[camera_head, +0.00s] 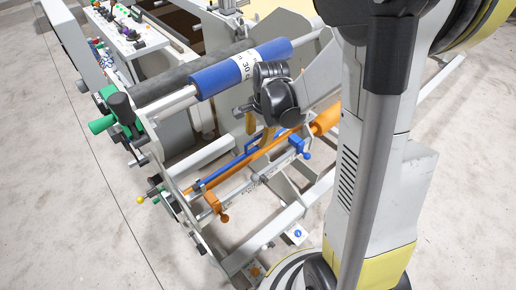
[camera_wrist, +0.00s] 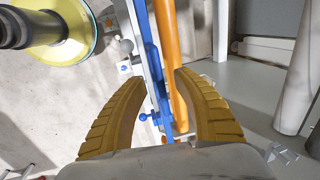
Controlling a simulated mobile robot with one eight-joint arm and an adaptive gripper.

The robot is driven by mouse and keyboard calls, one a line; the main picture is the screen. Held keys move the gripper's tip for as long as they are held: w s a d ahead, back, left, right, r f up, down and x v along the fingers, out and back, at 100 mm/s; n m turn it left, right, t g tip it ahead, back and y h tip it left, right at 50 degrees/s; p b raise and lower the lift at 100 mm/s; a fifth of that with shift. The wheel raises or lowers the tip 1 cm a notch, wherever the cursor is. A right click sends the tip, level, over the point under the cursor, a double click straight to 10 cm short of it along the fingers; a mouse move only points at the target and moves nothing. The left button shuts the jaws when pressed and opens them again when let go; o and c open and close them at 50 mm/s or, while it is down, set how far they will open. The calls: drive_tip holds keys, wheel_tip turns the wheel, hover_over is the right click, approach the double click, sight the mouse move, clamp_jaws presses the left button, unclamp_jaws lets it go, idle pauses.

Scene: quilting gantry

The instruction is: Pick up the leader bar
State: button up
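A long orange bar (camera_head: 262,151) and a thinner blue bar (camera_head: 218,175) run side by side low in the gantry frame. A grey bar with printed marks (camera_head: 246,187) lies beside them, with a blue and an orange clamp-like end. I cannot tell which is the leader bar. My gripper (camera_head: 260,132) is just above these bars. In the wrist view my gripper (camera_wrist: 160,76) is open, its two ridged yellow fingers apart. The orange bar (camera_wrist: 168,50) and the blue bar (camera_wrist: 149,50) pass between and beyond the fingertips. Contact is not visible.
A blue roller (camera_head: 215,79) and a dark roller (camera_head: 180,76) lie above and behind the bars. The white frame (camera_head: 260,232) crosses below them. Green and black knobs (camera_head: 105,122) stick out at the left. Bare floor (camera_head: 50,220) is clear at the left.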

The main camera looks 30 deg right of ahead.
drive_tip(key=shift+w+f, duration=0.2)
drive_tip(key=shift+f, duration=0.5)
drive_tip(key=shift+r, duration=0.1)
clamp_jaws()
drive_tip(key=shift+r, duration=0.1)
